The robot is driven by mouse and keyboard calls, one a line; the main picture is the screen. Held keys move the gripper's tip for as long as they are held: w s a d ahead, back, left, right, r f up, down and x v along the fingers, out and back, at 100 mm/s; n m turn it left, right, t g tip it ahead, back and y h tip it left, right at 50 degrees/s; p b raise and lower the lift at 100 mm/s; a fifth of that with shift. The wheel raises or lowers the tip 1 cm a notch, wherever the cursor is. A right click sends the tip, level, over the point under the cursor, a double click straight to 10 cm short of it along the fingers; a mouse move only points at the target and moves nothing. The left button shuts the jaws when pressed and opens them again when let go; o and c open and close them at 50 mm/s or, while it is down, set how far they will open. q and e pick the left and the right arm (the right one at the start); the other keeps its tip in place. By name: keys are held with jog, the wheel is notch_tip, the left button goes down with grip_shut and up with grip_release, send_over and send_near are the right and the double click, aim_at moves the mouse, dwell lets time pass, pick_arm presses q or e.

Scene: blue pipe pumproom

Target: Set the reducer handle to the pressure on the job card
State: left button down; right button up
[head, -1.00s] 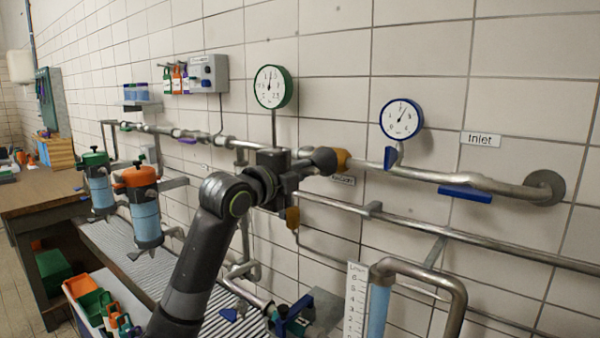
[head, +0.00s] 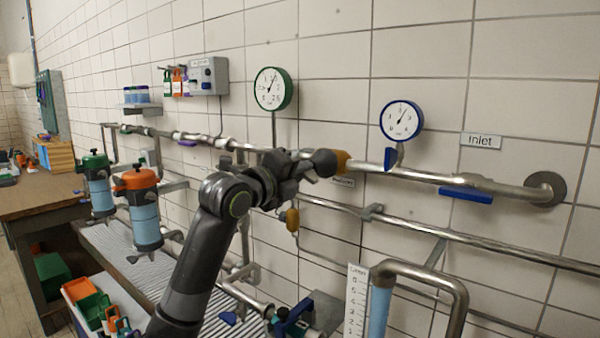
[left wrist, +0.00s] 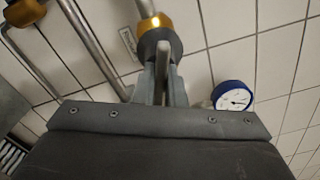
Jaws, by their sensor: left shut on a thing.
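The reducer (head: 342,161) shows as a brass-coloured body on the upper pipe, with a dark round part (head: 323,162) facing my left gripper (head: 309,167). In the left wrist view, the fingers (left wrist: 162,85) are shut on the narrow grey reducer handle (left wrist: 162,62), just below the dark collar and the brass body (left wrist: 153,24). The green-rimmed gauge (head: 272,89) hangs above; its needle points up and slightly right. The blue-rimmed gauge (head: 401,121) is to the right, also in the left wrist view (left wrist: 232,96). I cannot pick out the job card. My right gripper is out of view.
A lower pipe (head: 480,240) and a bent pipe (head: 425,268) with a scale strip (head: 355,300) lie below and right. Orange-topped (head: 140,205) and green-topped (head: 98,185) filters stand left. An "Inlet" label (head: 481,141) is on the wall.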

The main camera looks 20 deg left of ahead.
pick_arm(q)
jog(key=shift+f, duration=0.1)
jog(key=c, duration=1.5)
grip_release()
jog(key=b+v, duration=0.4)
jog(key=v, duration=1.3)
jog(key=shift+s, duration=0.15)
jog(key=shift+a, duration=0.1)
dwell(0.5)
